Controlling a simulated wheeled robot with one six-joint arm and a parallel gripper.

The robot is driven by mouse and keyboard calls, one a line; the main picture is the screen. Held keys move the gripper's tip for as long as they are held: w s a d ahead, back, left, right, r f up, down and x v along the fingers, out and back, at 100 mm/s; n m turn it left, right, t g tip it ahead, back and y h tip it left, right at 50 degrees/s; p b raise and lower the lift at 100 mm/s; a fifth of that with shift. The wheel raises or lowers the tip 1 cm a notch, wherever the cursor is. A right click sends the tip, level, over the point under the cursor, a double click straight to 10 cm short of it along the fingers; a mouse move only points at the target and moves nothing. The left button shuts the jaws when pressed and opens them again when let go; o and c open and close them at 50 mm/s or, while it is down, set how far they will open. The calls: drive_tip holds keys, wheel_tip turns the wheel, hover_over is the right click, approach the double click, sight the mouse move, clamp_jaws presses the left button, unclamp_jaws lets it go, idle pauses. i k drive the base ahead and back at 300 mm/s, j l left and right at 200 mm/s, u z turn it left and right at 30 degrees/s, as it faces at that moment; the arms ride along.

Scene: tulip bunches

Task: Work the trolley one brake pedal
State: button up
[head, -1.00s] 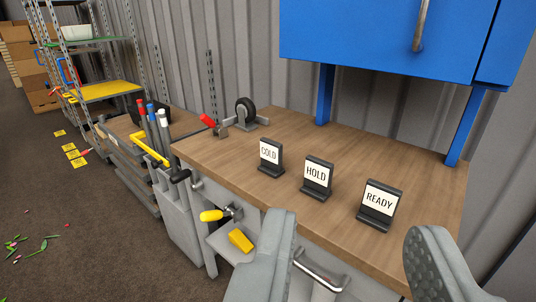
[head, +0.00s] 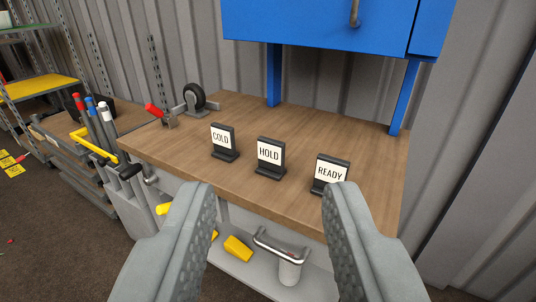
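My gripper (head: 268,190) is open and empty, its two grey padded fingers apart in front of the wooden bench. No trolley or brake pedal can be made out for certain. On the bench's back left is a black wheel (head: 195,96) in a grey bracket. A red-handled lever (head: 154,111) sits beside it at the bench's left edge. My gripper is well to the right and nearer than both, touching neither.
The bench top (head: 270,118) holds signs reading COLD (head: 221,137), HOLD (head: 269,153) and READY (head: 329,172). A blue cabinet (head: 310,25) hangs above. Yellow wedges (head: 237,248) and a metal handle (head: 277,246) are below. Shelving (head: 35,87) stands left.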

sight(22, 156)
drive_tip(key=u, duration=1.75)
drive_tip(key=i, duration=4.9)
